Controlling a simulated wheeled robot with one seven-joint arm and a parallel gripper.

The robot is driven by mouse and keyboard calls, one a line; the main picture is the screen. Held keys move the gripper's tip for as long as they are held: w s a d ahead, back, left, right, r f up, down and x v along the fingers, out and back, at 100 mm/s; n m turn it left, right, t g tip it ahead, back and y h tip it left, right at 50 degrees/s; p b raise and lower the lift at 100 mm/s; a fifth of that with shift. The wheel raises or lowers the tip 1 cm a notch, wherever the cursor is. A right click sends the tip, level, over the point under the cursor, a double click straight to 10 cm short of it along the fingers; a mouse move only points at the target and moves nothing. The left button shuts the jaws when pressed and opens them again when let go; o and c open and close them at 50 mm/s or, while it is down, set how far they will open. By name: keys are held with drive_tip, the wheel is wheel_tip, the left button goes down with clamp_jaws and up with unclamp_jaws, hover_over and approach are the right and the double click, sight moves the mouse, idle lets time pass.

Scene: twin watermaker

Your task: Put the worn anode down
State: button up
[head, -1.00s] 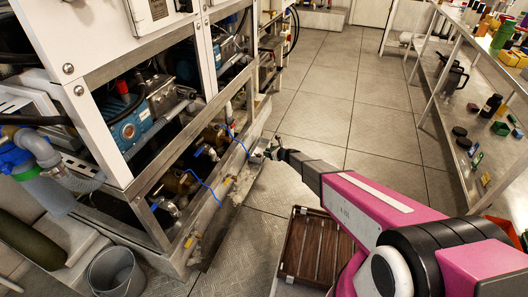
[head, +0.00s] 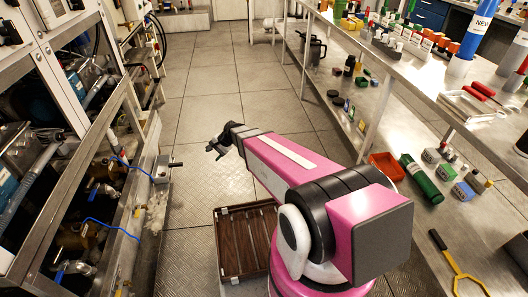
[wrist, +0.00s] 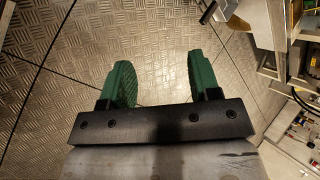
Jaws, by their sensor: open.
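My gripper (head: 217,148) is held out over the floor, to the right of the left-hand machine frame. In the wrist view its two green fingers (wrist: 162,78) are spread apart, with only floor plates between them. It is open and empty. I cannot pick out the worn anode in either view. A small grey metal block with a handle (head: 162,170) sits at the edge of the machine frame, left of my gripper and apart from it in the head view.
The machine frame (head: 128,225) with pipes and blue cables stands left. A brown slatted tray (head: 229,248) lies on the floor by my arm. Floor ahead is clear.

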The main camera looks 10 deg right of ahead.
drive_tip(key=s+d+r+n+h, duration=0.3)
drive_tip(key=s+d+r, duration=0.2)
drive_tip(key=s+d, duration=0.3)
drive_tip(key=s+d+r+n+g+h, duration=0.1)
drive_tip(key=s+d+r+n+h, duration=0.3)
drive_tip(key=d, duration=0.9)
drive_tip(key=s+r, duration=0.2)
drive_tip(key=s, duration=0.2)
drive_tip(key=shift+s+d+r+n+g, duration=0.15)
drive_tip(key=shift+r+n+g, duration=0.05)
drive_tip(key=shift+n+g, duration=0.1)
